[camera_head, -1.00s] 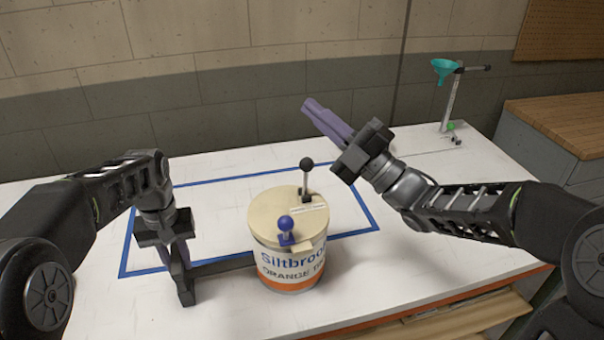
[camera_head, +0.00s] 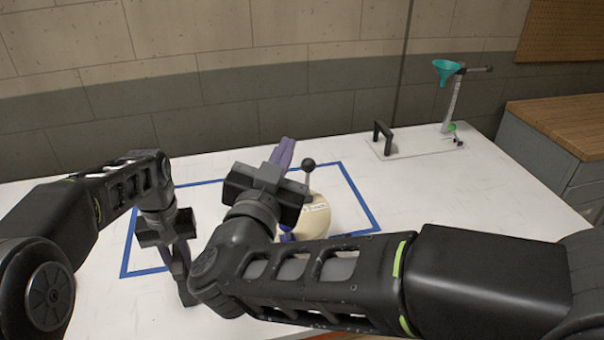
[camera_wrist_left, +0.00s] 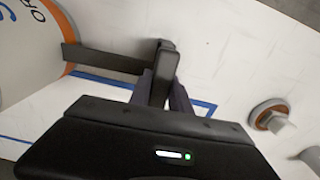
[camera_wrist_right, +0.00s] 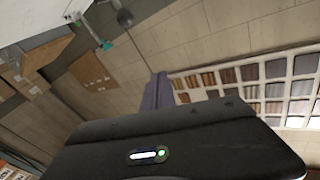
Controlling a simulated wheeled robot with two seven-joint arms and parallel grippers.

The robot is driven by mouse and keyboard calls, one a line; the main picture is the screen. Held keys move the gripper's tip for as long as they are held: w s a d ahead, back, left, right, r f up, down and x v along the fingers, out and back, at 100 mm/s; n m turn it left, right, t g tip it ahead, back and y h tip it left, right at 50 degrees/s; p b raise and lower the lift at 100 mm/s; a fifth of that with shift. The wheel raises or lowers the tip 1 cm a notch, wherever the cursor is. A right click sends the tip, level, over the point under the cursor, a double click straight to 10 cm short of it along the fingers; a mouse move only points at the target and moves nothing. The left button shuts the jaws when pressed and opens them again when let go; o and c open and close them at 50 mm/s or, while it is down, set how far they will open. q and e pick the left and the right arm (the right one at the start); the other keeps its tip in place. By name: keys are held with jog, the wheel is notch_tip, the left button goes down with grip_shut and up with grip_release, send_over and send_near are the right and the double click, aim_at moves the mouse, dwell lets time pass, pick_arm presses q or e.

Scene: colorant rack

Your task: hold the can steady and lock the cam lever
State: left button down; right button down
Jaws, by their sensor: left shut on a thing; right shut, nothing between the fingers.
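The can (camera_head: 322,218) stands on the white table inside the blue tape outline, mostly hidden behind my right arm in the head view. Its cream lid edge shows, and the cam lever with a black ball knob (camera_head: 308,164) stands upright above it. The can's side with its lettering shows in the left wrist view (camera_wrist_left: 28,48). My left gripper (camera_head: 178,252) is shut on the upright dark handle (camera_wrist_left: 162,76) at the end of a bar (camera_wrist_left: 105,61) reaching to the can. My right gripper (camera_head: 286,152) is shut and empty, just left of the lever, its purple fingers pointing away.
A white board with a black handle (camera_head: 384,138) lies at the back right, near a stand with a teal funnel (camera_head: 446,72). A wood-topped cabinet (camera_head: 560,120) stands beyond the table's right end. The table between the tape outline and the board is clear.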

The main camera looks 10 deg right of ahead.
aim_at(306, 168)
jog(key=s+a+f+m+g, duration=0.1)
jog(key=s+a+f+g, duration=0.1)
jog(key=s+f, duration=0.4)
jog(key=shift+s+a+g+y, duration=0.4)
jog(key=shift+s+g, duration=0.05)
jog(key=shift+g, duration=0.25)
jog(key=shift+w, duration=0.15)
jog(key=shift+x, duration=6.9)
